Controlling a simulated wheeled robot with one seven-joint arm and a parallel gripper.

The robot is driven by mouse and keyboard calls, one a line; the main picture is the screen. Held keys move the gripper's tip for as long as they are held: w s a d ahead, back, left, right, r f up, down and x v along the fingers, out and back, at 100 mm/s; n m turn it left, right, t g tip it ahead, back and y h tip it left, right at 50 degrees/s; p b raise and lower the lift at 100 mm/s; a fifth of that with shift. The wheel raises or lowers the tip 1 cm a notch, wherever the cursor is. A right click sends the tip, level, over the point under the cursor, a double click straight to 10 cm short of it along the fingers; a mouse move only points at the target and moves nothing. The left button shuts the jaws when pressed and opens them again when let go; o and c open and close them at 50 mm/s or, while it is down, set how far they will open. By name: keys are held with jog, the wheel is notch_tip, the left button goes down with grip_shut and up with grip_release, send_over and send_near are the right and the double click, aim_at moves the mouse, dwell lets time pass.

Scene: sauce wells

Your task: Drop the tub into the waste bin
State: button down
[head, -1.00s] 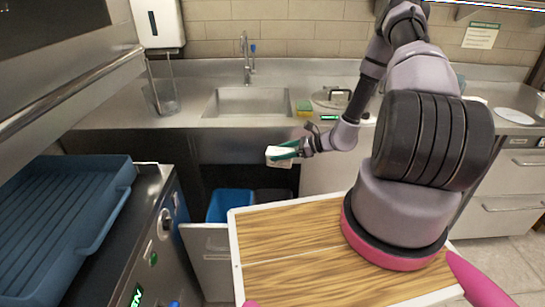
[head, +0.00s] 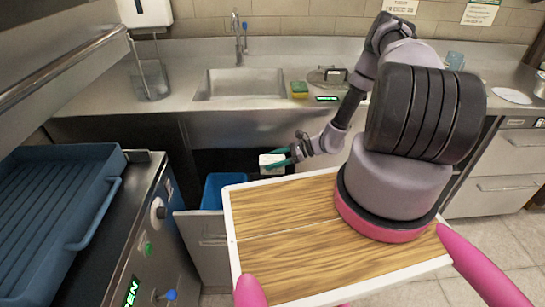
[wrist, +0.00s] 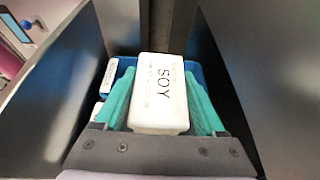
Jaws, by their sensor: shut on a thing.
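A white tub (head: 272,161) with black "SOY" lettering is held between the teal fingers of my gripper (head: 269,161). In the wrist view the tub (wrist: 160,95) fills the space between the fingers, its lettered face toward the camera. A blue bin (head: 214,188) stands low in a pulled-out unit under the counter, left of and below the tub in the head view. In the wrist view the bin's blue rim (wrist: 126,62) shows beyond the tub, which hides much of its inside. White pieces (wrist: 108,77) show at its left side.
The pulled-out unit's steel front (head: 205,250) stands near the bin. The sink counter (head: 180,122) lies above and behind. Dark panels (wrist: 240,50) flank the gripper closely in the wrist view. A blue tray (head: 60,205) sits at left.

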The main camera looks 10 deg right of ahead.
grip_release()
jog(key=v, duration=1)
jog(key=shift+d+r, duration=0.15)
jog(key=shift+d, duration=0.2)
